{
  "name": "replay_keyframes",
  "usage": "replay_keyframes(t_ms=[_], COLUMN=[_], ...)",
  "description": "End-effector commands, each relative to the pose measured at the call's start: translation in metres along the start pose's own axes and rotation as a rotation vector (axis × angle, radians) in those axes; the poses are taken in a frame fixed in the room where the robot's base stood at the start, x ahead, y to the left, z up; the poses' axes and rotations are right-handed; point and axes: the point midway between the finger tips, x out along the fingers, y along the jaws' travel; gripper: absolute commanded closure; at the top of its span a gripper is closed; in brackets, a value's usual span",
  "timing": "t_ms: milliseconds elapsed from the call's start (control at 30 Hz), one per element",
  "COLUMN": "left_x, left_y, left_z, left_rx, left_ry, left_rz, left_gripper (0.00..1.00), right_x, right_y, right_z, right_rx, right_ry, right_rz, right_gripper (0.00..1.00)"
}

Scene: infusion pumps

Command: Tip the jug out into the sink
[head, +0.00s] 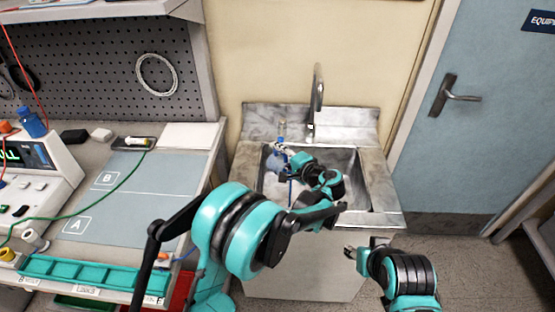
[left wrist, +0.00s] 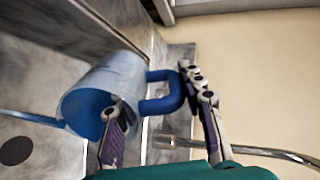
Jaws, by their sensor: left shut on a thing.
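The jug (left wrist: 108,85) is pale blue with a blue handle (left wrist: 163,92) in the left wrist view. In the head view the jug (head: 275,161) shows small and partly hidden over the sink (head: 367,190). My left gripper (left wrist: 151,88) is shut on the handle; it also shows in the head view (head: 284,149). The jug is tilted, its open mouth facing lower left in the wrist view. A thin blue streak (left wrist: 32,117) runs from its mouth over the basin, apparently liquid. My right gripper (head: 356,252) is in front of the sink, apart from the jug; its opening is unclear.
The tap (head: 317,100) stands behind the basin, close to the left gripper. A drain (left wrist: 15,151) shows in the basin. A workbench (head: 195,135) with a grey mat (head: 125,195), a pump (head: 40,165) and a teal tray (head: 90,275) is left. A door (head: 490,110) is right.

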Motion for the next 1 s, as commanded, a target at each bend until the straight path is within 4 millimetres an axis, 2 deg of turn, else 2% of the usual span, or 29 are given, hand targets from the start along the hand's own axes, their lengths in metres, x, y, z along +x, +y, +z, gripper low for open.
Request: replay_keyframes(t_ms=[167, 533, 1000], left_x=[-0.012, -0.035, -0.042], left_y=[0.001, -0.009, -0.011], left_z=[-0.001, -0.001, -0.001], left_rx=[0.001, 0.002, 0.001], left_ry=[0.012, 0.027, 0.031], left_rz=[-0.129, -0.376, -0.444], left_gripper=[1.0, 1.0, 1.0], right_x=[0.012, 0.008, 0.008], right_y=[0.0, 0.0, 0.0], right_z=[0.008, 0.006, 0.006], right_rx=[0.0, 0.0, 0.0], right_ry=[0.0, 0.0, 0.0], right_rz=[0.0, 0.0, 0.0], right_gripper=[0.6, 0.6, 0.6])
